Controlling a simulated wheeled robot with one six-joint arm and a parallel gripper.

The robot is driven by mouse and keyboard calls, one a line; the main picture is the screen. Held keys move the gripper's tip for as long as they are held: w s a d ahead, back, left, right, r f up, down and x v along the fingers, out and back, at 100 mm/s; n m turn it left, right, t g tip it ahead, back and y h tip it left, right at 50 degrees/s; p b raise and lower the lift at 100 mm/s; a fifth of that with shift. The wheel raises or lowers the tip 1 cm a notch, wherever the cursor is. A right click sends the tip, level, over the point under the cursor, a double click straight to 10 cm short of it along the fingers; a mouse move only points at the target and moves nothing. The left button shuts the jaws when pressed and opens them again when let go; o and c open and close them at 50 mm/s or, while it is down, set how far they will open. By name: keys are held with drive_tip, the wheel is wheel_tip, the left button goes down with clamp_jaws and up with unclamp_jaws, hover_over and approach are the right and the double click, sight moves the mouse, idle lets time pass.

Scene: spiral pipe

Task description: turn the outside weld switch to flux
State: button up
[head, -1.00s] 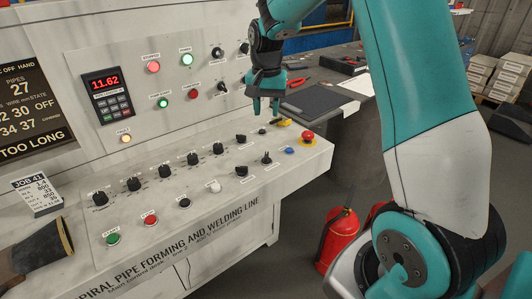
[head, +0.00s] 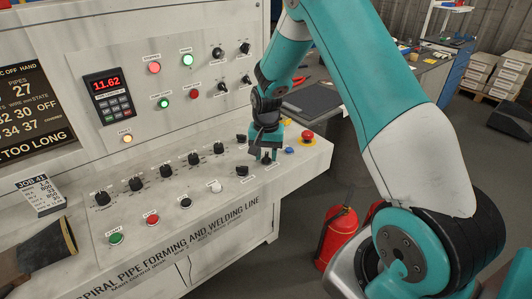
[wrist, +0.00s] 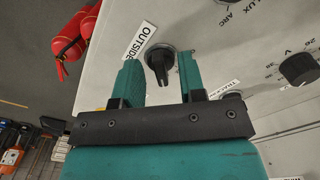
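The outside weld switch is a black rotary knob (wrist: 160,62) in the wrist view, beside a white label reading "OUTSIDE"; the rest of that label is hidden. My gripper (wrist: 158,66) is open, with one teal finger on each side of the knob and a visible gap on both sides. In the head view my gripper (head: 266,158) points down at the right part of the sloped desk panel, low over the switch, which it mostly hides. I cannot tell how deep the fingertips reach around the knob.
A label with "LUX" and "ARC" (wrist: 237,14) lies by another knob. Close by are a black knob (head: 242,171), a blue button (head: 290,149) and a red mushroom button (head: 307,138). A red extinguisher (head: 338,237) stands on the floor right of the desk.

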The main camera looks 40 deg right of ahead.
clamp_jaws()
drive_tip(key=n, duration=0.4)
drive_tip(key=shift+n, duration=0.3)
drive_tip(key=shift+d+r+n, duration=0.1)
drive_tip(key=shift+d+n, duration=0.05)
drive_tip(key=shift+n, duration=1.85)
unclamp_jaws()
